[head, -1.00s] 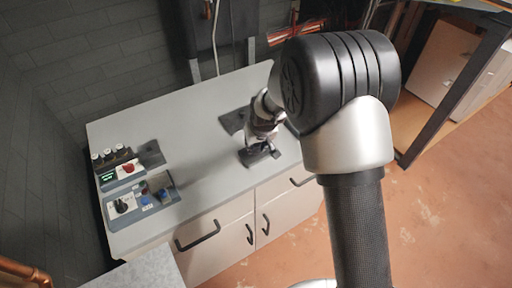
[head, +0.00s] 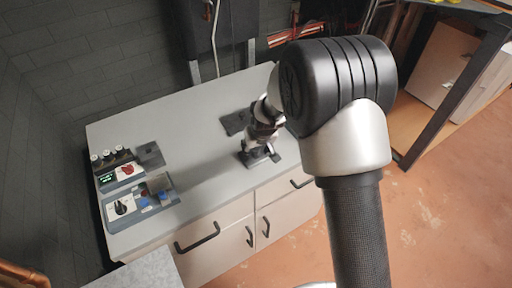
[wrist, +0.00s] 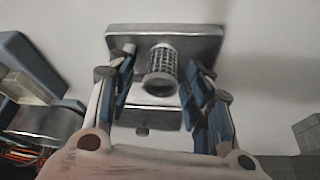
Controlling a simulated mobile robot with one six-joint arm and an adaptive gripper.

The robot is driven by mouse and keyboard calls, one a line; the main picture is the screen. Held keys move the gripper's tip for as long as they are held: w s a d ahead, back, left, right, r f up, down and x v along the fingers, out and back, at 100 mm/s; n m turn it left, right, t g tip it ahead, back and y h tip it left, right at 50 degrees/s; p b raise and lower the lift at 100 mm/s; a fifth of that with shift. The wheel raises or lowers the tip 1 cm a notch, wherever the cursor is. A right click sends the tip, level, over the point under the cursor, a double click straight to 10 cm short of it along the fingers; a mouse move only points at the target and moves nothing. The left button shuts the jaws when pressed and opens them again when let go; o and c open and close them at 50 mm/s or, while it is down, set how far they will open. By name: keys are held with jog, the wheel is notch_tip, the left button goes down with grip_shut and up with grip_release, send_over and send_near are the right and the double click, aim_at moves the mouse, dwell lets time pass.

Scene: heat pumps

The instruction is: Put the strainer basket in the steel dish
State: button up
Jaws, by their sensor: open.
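The strainer basket (wrist: 162,66) is a small mesh cylinder between my fingers in the wrist view, in front of a rectangular steel piece with a raised rim (wrist: 200,42). I cannot tell for sure whether that piece is the steel dish. My gripper (wrist: 160,92) is open, its blue-padded fingers on either side of the basket with gaps visible. In the head view my gripper (head: 262,148) is low over the worktop beside dark flat pieces. The basket is too small or hidden to make out there.
The grey worktop (head: 190,125) is mostly clear in the middle. Control boxes with knobs and buttons (head: 138,202) stand at its left end, with a dark grey square piece (head: 150,154) behind them. Cabinet doors with handles (head: 215,250) face the front.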

jog(key=shift+r, duration=0.1)
jog(key=shift+r, duration=0.35)
jog(key=s+d+p+v, duration=0.1)
jog(key=d+p+v, duration=0.1)
jog(key=v, duration=0.8)
jog(key=d+f+p+v, duration=0.1)
jog(key=p+v, duration=0.1)
jog(key=v, duration=0.8)
jog(key=s+d+r+m, duration=0.2)
jog(key=s+d+r, duration=0.2)
jog(key=s, duration=0.9)
jog(key=s+d+r+m+h, duration=0.1)
jog(key=s+d+r, duration=0.4)
jog(key=s, duration=0.8)
jog(key=shift+d+m, duration=0.4)
jog(key=shift+d, duration=0.8)
